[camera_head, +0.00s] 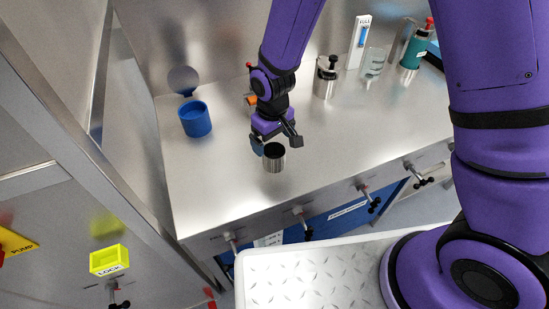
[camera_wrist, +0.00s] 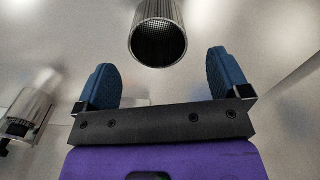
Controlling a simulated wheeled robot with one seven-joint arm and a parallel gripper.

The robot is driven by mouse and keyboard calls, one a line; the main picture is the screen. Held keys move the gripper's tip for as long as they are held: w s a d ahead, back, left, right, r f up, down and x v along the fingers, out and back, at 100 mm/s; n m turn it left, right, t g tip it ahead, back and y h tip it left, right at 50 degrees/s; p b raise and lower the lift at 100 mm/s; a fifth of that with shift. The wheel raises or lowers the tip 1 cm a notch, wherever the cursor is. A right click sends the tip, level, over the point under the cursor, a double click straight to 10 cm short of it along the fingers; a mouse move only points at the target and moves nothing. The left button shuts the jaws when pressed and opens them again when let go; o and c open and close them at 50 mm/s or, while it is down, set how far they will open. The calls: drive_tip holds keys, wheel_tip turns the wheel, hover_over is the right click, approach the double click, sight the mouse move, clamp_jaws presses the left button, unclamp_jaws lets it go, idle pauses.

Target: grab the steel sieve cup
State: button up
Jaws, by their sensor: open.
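The steel sieve cup (camera_head: 274,160) stands upright on the steel bench near its front edge, a dark-mouthed cylinder. In the wrist view the sieve cup (camera_wrist: 158,36) shows its round mouth and a mesh inside, at the top middle. My gripper (camera_head: 276,143) is just above and behind the cup in the head view. In the wrist view my gripper (camera_wrist: 162,80) is open, its two blue pads to the left and right with the cup beyond them and roughly centred. Nothing is between the pads.
A blue cup (camera_head: 195,119) stands at the left of the bench (camera_head: 215,190). A steel vessel with a black knob (camera_head: 325,82), a glass beaker (camera_head: 374,64) and a teal bottle (camera_head: 412,52) stand at the back right. Valve handles line the front edge. Bench left of the cup is clear.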

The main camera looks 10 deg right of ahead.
sight(273, 149)
wheel_tip(273, 149, down, 5)
drive_tip(key=shift+w+r, duration=0.1)
drive_tip(key=shift+w, duration=0.05)
drive_tip(key=c, duration=1)
